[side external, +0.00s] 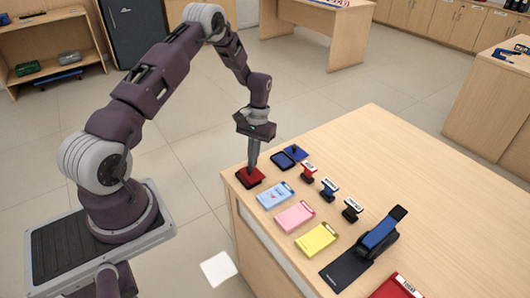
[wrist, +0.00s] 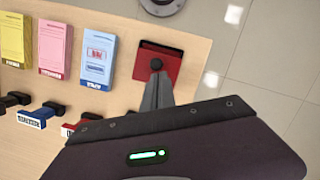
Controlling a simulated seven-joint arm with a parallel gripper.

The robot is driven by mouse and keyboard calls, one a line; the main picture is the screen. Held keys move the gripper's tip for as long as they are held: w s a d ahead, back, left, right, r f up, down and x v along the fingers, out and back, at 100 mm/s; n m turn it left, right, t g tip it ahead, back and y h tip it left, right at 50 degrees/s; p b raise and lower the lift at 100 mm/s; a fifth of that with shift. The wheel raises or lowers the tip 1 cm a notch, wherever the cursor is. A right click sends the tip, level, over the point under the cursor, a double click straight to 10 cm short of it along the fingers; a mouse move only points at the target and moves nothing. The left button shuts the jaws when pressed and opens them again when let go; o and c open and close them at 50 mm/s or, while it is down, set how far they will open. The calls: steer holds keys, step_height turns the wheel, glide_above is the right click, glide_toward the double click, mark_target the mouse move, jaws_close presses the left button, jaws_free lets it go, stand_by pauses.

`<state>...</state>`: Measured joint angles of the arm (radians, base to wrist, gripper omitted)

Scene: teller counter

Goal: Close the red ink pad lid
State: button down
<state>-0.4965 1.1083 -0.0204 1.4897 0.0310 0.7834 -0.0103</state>
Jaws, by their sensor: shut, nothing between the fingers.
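The red ink pad (side external: 243,181) sits at the near-left corner of the counter. Its red lid (wrist: 172,66) lies over it and looks flat, with a dark strip along one edge; I cannot tell whether it is fully seated. A round black knob (wrist: 156,64) shows on the red surface in the wrist view. My gripper (side external: 252,166) points down at the pad, its fingers shut and empty. In the wrist view the fingertips (wrist: 157,76) are at the knob; whether they touch it is unclear. The fingers hide part of the lid.
A blue ink pad (side external: 282,160) with its blue lid (side external: 296,153) raised is just behind. Blue (side external: 275,195), pink (side external: 294,216) and yellow (side external: 317,240) pads line the front edge. Several stamps (side external: 328,188) stand behind them.

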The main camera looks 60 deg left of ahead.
steer(key=shift+s, duration=1.15)
steer(key=w, duration=0.1)
steer(key=w+a, duration=0.2)
steer(key=w, duration=0.1)
steer(key=shift+r, duration=0.1)
steer(key=d+v, duration=0.1)
steer(key=v, duration=1)
steer(key=s+d+r+m+t+y, duration=0.15)
steer(key=d+r, duration=0.25)
steer(key=r, duration=0.4)
steer(key=s+d+r+t, duration=0.1)
steer(key=s+d+r, duration=0.1)
steer(key=d+r, duration=0.45)
steer(key=s+d+r+m+t, duration=0.1)
steer(key=s+d+r+t, duration=0.1)
steer(key=s+d+r, duration=0.4)
steer(key=s+d+r+m+t, duration=0.15)
steer(key=s+r, duration=0.25)
steer(key=s, duration=0.4)
steer(key=s+d+f+m+t, duration=0.1)
steer(key=s+d+t, duration=0.1)
steer(key=s, duration=0.7)
steer(key=shift+s+d+f, duration=0.35)
steer(key=shift+s+d, duration=0.05)
steer(key=shift+d, duration=0.4)
